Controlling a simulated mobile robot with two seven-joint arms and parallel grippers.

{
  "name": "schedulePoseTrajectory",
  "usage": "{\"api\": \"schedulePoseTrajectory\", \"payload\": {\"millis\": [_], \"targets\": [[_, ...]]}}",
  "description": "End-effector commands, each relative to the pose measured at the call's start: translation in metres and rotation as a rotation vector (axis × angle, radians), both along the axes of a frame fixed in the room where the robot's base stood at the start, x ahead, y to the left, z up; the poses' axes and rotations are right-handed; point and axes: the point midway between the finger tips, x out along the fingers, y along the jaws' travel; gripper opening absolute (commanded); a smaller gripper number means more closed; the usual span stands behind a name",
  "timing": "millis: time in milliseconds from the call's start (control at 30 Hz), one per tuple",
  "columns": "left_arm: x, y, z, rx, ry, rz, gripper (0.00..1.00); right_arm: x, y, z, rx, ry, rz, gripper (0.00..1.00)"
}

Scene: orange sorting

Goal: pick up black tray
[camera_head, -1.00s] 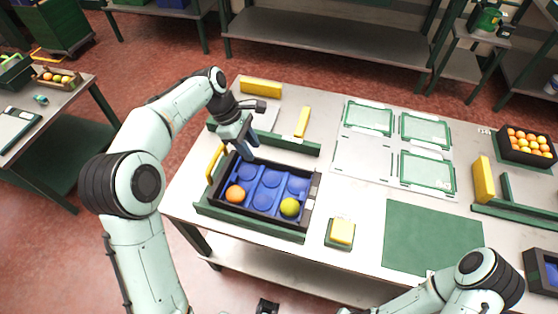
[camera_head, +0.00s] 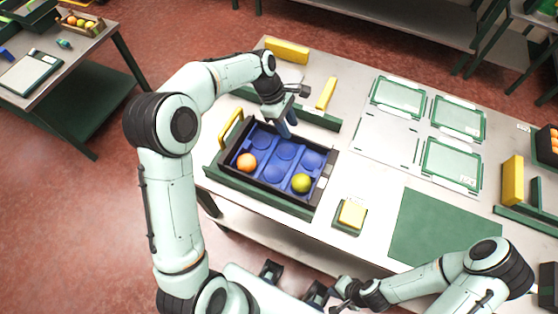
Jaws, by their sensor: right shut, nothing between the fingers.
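The black tray (camera_head: 250,182) with a blue insert of round pockets sits in a green holder at the table's left front. An orange fruit (camera_head: 246,162) lies in its front left pocket and a yellow-green fruit (camera_head: 301,183) in its front right pocket. The other visible pockets are empty. My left gripper (camera_head: 287,125) points down at the tray's back edge, near its middle. Whether its fingers are apart or touch the rim is unclear. My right gripper (camera_head: 338,293) is shut and empty at the bottom, in front of the table, away from the tray.
A yellow handle (camera_head: 231,126) stands at the tray's left side. A yellow block on a green base (camera_head: 352,214) is right of the tray. Green frames (camera_head: 452,165) and a green mat (camera_head: 440,228) lie further right. A side table (camera_head: 60,55) stands at the upper left.

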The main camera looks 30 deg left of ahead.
Motion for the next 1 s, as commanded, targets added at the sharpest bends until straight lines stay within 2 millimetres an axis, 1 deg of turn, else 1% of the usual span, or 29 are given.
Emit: {"api": "schedulePoseTrajectory", "payload": {"millis": [33, 200, 300, 500, 533, 567, 600, 633, 667, 1000], "targets": [[-0.002, -0.004, -0.010, -0.001, 0.006, -0.001, 0.38, -0.001, 0.000, -0.002, 0.000, 0.001, 0.000, 0.00], [-0.002, -0.013, -0.031, 0.000, 0.003, -0.002, 0.38, -0.002, 0.000, -0.004, 0.000, 0.002, 0.001, 0.00], [-0.001, -0.016, -0.036, 0.000, 0.003, -0.001, 0.38, -0.002, 0.000, -0.004, 0.000, 0.002, 0.000, 0.00], [-0.001, -0.016, -0.037, 0.001, 0.001, 0.000, 0.38, -0.002, 0.000, -0.004, 0.000, 0.002, 0.001, 0.00], [-0.001, -0.016, -0.037, 0.001, 0.001, 0.000, 0.35, -0.002, 0.000, -0.004, 0.000, 0.002, 0.001, 0.00], [-0.001, -0.016, -0.037, 0.001, 0.001, 0.000, 0.25, -0.002, 0.000, -0.004, 0.000, 0.002, 0.001, 0.00], [-0.001, -0.016, -0.037, 0.000, 0.001, 0.000, 0.12, -0.002, 0.000, -0.004, 0.000, 0.002, 0.001, 0.00], [-0.001, -0.016, -0.036, 0.000, 0.001, 0.000, 0.02, -0.002, 0.000, -0.004, 0.000, 0.002, 0.000, 0.00], [-0.001, -0.016, -0.036, 0.000, 0.001, 0.000, 0.00, -0.002, 0.000, -0.004, 0.000, 0.002, 0.000, 0.00], [-0.001, -0.016, -0.033, 0.000, 0.000, 0.000, 0.00, -0.002, 0.000, -0.003, 0.000, 0.002, 0.001, 0.00]]}}
